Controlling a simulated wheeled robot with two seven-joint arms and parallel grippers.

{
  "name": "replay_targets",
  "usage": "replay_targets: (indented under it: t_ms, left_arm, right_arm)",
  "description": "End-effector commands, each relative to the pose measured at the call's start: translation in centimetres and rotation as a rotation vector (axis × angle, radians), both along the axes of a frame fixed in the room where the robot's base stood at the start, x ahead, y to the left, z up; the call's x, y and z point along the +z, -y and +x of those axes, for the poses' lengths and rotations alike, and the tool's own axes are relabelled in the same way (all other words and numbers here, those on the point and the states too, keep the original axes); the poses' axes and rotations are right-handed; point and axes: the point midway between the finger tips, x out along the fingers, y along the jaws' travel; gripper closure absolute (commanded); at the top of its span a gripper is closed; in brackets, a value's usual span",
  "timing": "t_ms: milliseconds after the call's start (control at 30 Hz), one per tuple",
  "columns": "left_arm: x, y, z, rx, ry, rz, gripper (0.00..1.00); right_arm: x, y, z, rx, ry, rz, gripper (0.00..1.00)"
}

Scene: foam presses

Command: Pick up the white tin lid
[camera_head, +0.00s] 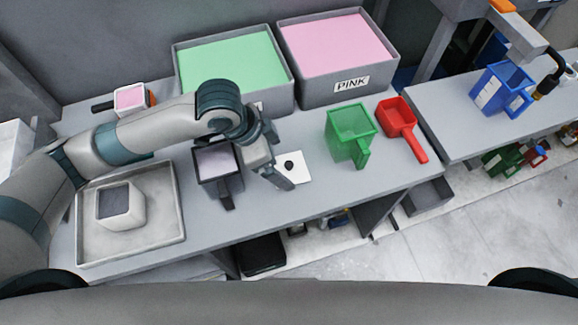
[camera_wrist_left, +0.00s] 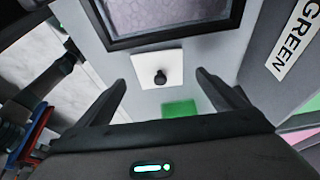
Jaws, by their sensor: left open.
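The white tin lid (camera_head: 296,168) is a flat white square with a black knob, lying on the grey table. It also shows in the left wrist view (camera_wrist_left: 172,58). My left gripper (camera_head: 279,160) is just left of and over the lid, with its fingers partly in front of it in the head view. In the left wrist view my left gripper (camera_wrist_left: 161,81) is open and empty. Its two fingers stand apart on either side of the lid, the black knob between them. I cannot tell the exact height above the lid. My right gripper is not in view.
A dark-rimmed container (camera_head: 216,163) stands left of the lid. A green scoop (camera_head: 350,130) and a red scoop (camera_head: 397,116) stand to the right. Green-filled (camera_head: 190,72) and pink-filled (camera_head: 310,83) bins stand behind. A tray (camera_head: 172,232) with a white tin (camera_head: 135,212) lies left.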

Motion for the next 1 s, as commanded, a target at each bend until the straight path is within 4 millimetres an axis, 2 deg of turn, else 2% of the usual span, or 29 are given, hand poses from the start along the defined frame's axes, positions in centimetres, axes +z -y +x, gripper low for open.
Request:
replay_targets:
  t_ms: [133,300,833,1000]
  left_arm:
    - [-1.6,0.7,0.0,0.000,-0.004,0.002,0.09]
    - [-3.2,1.2,0.3,0.000,-0.001,0.002,0.09]
    - [-3.6,1.3,0.3,-0.001,0.000,0.000,0.09]
    - [-3.6,1.3,0.3,-0.001,0.000,0.000,0.50]
  right_arm:
    - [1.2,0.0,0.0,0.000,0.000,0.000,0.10]
    - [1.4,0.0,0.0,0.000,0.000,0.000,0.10]
    - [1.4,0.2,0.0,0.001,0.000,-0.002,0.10]
    - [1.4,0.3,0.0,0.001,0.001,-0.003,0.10]
